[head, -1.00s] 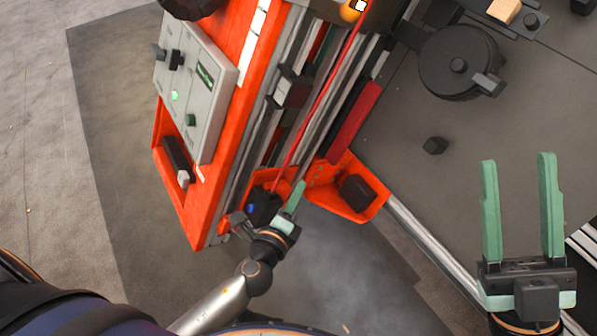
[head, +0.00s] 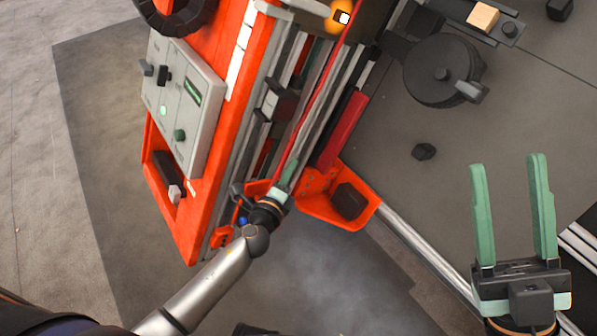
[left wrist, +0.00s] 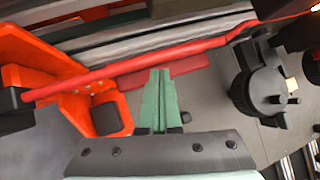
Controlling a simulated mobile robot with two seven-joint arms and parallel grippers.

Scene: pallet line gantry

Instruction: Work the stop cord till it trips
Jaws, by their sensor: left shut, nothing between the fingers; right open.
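The red stop cord (head: 325,88) runs down along the orange-framed machine from near the amber lamp (head: 341,17). In the left wrist view the cord (left wrist: 130,67) crosses the picture from a black box (left wrist: 12,98) at the left to the upper right, with a bend near the right. My left gripper (head: 288,170) is shut and empty by the cord's lower part. Its fingertips (left wrist: 161,72) show just below the cord there; I cannot tell whether they touch it. My right gripper (head: 505,165) is open and empty over the grey surface at the right.
A grey control panel (head: 185,105) with a green-lit button is on the machine's left. A round black drum (head: 441,70) stands at upper right. Grey floor lies open at left.

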